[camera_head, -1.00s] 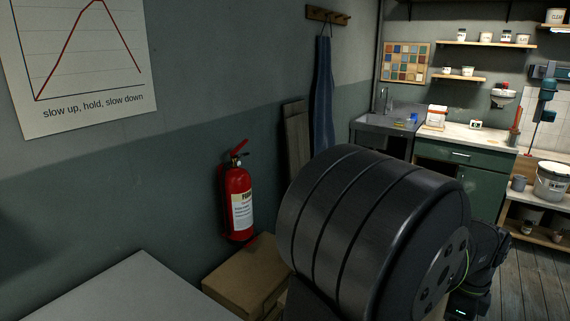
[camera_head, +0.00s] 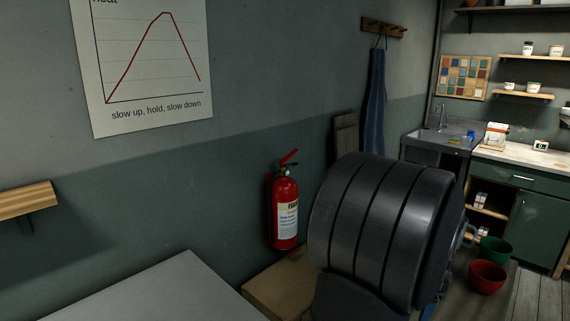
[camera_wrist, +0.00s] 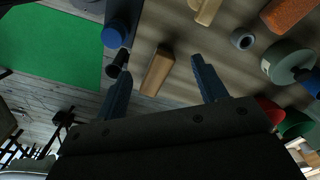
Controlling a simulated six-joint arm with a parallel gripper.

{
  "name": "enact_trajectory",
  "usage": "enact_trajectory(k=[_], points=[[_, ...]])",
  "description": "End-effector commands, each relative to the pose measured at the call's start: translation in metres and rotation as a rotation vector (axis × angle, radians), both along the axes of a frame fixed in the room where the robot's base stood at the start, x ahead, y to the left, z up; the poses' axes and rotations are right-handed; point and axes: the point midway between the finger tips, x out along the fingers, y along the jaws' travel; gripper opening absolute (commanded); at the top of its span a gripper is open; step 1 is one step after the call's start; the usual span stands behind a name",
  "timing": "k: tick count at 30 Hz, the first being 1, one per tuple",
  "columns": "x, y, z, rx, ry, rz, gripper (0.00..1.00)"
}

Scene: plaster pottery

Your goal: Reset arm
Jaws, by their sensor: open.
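My gripper (camera_wrist: 160,66) shows in the wrist view with its two dark blue fingers spread wide apart and nothing held. A wooden block (camera_wrist: 157,73) appears between the fingertips, with a gap on each side; its distance from the gripper is hard to tell. In the head view a large dark part of my arm fills the lower right middle, and my gripper does not show there.
In the wrist view lie a second wooden piece (camera_wrist: 208,11), an orange-brown brick (camera_wrist: 290,12), a grey ring (camera_wrist: 243,39) and a green mat (camera_wrist: 60,50). The head view shows a fire extinguisher (camera_head: 285,212), red bucket (camera_head: 487,277), green bucket (camera_head: 495,251) and sink (camera_head: 440,138).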

Motion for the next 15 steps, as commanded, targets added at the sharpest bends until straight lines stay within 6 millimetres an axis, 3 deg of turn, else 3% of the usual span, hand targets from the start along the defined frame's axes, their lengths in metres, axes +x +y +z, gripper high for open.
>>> enact_trajectory(k=[15], points=[[0.066, 0.080, 0.000, 0.000, 0.000, 0.347, 0.65]])
